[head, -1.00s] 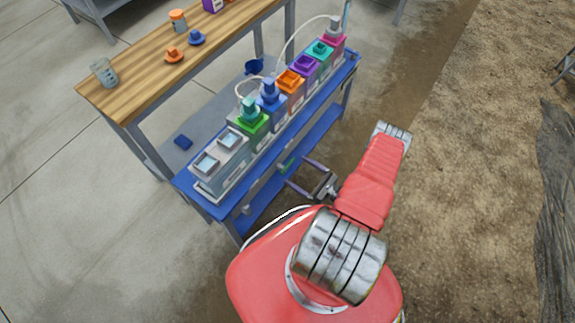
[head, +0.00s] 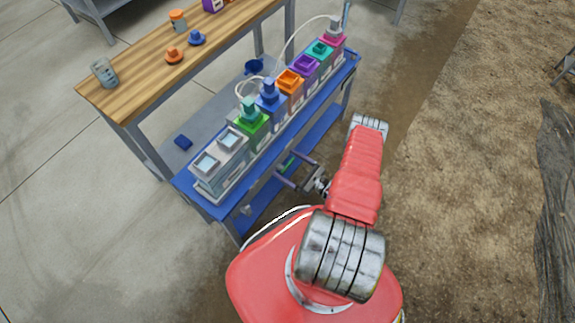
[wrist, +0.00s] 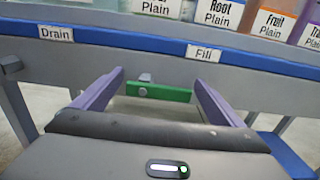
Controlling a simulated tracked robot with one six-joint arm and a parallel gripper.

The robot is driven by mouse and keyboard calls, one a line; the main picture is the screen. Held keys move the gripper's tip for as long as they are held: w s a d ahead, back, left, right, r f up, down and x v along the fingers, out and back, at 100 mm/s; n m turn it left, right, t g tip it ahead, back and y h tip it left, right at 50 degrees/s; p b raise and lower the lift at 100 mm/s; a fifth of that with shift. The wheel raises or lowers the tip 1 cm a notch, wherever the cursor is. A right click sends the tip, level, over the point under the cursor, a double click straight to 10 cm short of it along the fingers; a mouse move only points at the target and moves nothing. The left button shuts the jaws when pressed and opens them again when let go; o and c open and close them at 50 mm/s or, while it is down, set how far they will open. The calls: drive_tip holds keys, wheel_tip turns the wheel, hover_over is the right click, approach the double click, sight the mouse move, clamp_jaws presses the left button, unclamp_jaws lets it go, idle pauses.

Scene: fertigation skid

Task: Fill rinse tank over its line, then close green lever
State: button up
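The green lever (wrist: 172,94) lies level below the Fill label (wrist: 205,53) in the wrist view. My gripper (wrist: 158,75) is open, with its two purple fingers on either side of the lever and nothing gripped. In the head view my gripper (head: 291,168) is at the skid's front side, below the blue top shelf. The likely rinse tank, a clear-topped twin box (head: 218,165), stands at the near left end of the skid. Its liquid level and fill line cannot be made out.
A Drain label (wrist: 57,33) with a grey fitting (wrist: 11,65) is left of Fill. Several coloured bottles and tanks (head: 290,82) line the blue skid shelf (head: 300,122). A wooden bench (head: 140,70) stands behind. Bare soil (head: 470,180) is open to the right.

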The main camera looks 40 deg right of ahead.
drive_tip(key=c, duration=1.4)
drive_tip(key=shift+c, duration=0.2)
